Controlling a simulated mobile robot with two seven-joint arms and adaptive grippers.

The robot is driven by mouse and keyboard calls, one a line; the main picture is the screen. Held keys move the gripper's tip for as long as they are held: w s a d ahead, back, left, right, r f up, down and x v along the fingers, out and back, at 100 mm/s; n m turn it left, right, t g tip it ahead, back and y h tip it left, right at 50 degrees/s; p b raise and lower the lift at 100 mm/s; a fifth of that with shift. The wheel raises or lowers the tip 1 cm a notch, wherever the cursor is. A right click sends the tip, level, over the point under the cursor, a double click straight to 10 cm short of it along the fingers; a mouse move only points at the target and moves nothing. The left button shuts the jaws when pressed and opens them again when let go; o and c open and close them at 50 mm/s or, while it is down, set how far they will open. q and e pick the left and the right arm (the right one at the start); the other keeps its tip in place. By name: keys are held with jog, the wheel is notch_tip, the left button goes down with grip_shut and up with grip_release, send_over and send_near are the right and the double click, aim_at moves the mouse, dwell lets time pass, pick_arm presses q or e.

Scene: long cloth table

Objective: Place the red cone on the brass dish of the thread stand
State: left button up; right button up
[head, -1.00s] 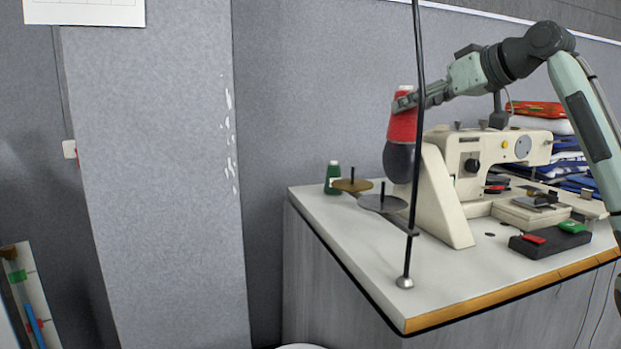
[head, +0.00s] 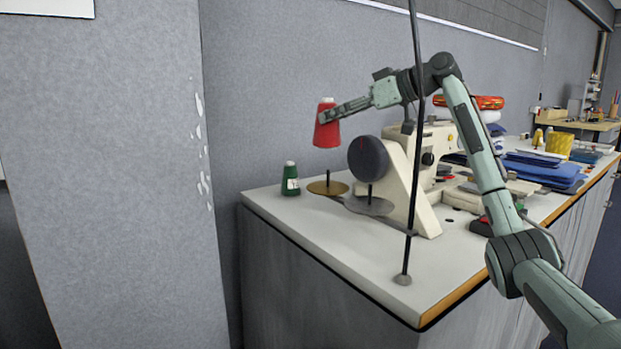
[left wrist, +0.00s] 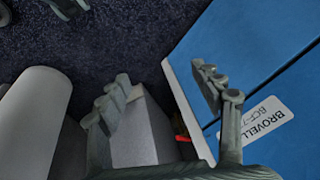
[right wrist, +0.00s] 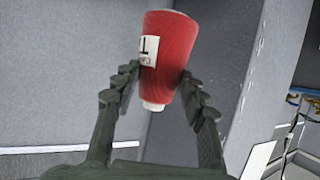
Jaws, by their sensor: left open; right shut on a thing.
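The red cone (head: 326,130) is held in my right gripper (head: 328,116), high above the table's back left corner. In the right wrist view the red cone (right wrist: 168,52) sits between both fingers (right wrist: 160,82), its white tip and label showing. The brass dish (head: 328,188) of the thread stand lies below the cone with a dark spindle rising from it, and it is empty. A grey dish (head: 368,206) with its own spindle is beside it. In the left wrist view my left gripper (left wrist: 168,100) is open and empty; it is not in the head view.
A green thread cone (head: 290,180) stands left of the brass dish. The cream sewing machine (head: 420,205) with its dark handwheel (head: 368,158) is to the right. The black pole (head: 413,150) rises in front. The table's front left (head: 320,240) is bare.

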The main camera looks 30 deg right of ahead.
aim_at(338, 135)
notch_tip(338, 135, down, 5)
jog(key=shift+d+r+b, duration=0.1)
jog(key=shift+d+b, duration=0.05)
jog(key=shift+b, duration=0.15)
notch_tip(338, 135, down, 4)
jog(key=shift+f, duration=0.1)
pick_arm(q)
jog(key=v, duration=0.3)
jog(key=shift+w+a, duration=0.15)
jog(key=shift+a, duration=0.05)
pick_arm(e)
jog(key=shift+f, duration=0.15)
jog(key=shift+f+b, duration=0.15)
jog(key=shift+b, duration=0.15)
jog(key=o, duration=1.3)
pick_arm(q)
jog(key=shift+r, duration=0.15)
